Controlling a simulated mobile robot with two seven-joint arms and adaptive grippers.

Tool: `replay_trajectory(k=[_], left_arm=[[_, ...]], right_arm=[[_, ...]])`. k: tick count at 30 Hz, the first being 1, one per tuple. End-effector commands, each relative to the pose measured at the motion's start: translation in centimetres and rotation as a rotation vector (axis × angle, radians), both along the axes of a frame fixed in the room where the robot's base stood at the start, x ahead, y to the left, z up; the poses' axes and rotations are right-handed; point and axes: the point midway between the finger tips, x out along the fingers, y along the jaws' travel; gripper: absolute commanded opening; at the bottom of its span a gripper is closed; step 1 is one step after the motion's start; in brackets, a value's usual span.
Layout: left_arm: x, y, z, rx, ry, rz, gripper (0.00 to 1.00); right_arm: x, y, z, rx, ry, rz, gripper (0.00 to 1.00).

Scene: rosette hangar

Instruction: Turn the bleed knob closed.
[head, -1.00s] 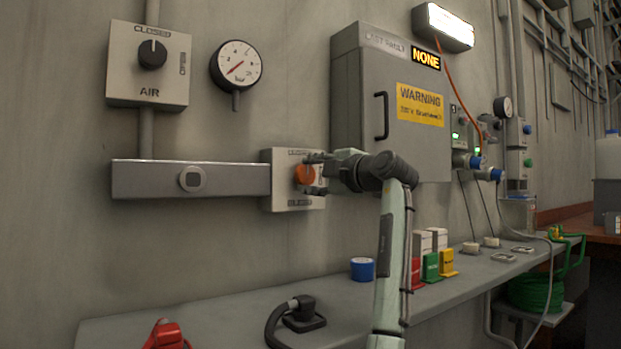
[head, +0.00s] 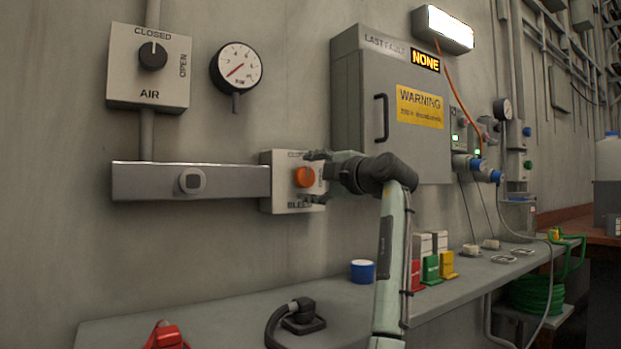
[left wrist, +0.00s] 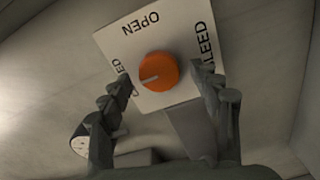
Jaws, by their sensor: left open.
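In the left wrist view the knob (left wrist: 158,71) shows a white mark pointing left, toward the partly covered CLOSED label; OPEN is at the top and BLEED at the right. My left gripper (head: 318,177) is at the knob's right side in the head view, facing the plate. In the left wrist view its open fingers (left wrist: 163,75) stand either side of the knob, with a gap on both sides. It holds nothing. My right gripper is not in view.
A grey box (head: 190,181) joins the bleed plate on the left. Above it are the air knob (head: 153,56), its mark at CLOSED, and a gauge (head: 237,66). A grey cabinet (head: 365,120) juts out at the right. A shelf below holds a blue roll (head: 362,271) and coloured blocks.

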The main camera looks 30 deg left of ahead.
Motion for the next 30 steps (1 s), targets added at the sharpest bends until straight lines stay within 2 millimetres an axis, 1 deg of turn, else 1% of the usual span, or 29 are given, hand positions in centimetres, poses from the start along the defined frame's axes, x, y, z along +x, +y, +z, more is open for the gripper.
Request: replay_trajectory(k=[2, 5, 8, 15, 18, 21, 25, 30], left_arm=[[0.0, -0.2, 0.0, 0.000, 0.000, -0.001, 0.63], [-0.3, -1.0, 0.0, 0.000, 0.001, -0.001, 0.63], [-1.0, -2.6, 0.0, 0.001, -0.001, -0.003, 0.63], [-3.0, -7.4, 0.0, 0.000, -0.001, -0.003, 0.63], [-3.6, -9.0, 0.0, 0.000, 0.000, -0.003, 0.63], [-4.2, -10.2, 0.0, 0.000, 0.000, -0.001, 0.63], [-4.5, -11.0, 0.0, 0.000, 0.000, -0.001, 0.63], [-4.6, -11.1, 0.0, 0.000, 0.000, 0.000, 0.63]], right_arm=[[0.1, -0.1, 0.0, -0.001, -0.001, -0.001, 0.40], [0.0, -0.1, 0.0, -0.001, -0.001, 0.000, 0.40], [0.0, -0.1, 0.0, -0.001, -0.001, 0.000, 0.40], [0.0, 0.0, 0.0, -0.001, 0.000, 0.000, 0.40], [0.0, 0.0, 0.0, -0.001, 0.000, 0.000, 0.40], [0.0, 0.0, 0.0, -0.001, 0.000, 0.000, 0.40], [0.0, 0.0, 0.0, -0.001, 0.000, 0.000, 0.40], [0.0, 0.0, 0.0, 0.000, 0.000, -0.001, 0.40]])
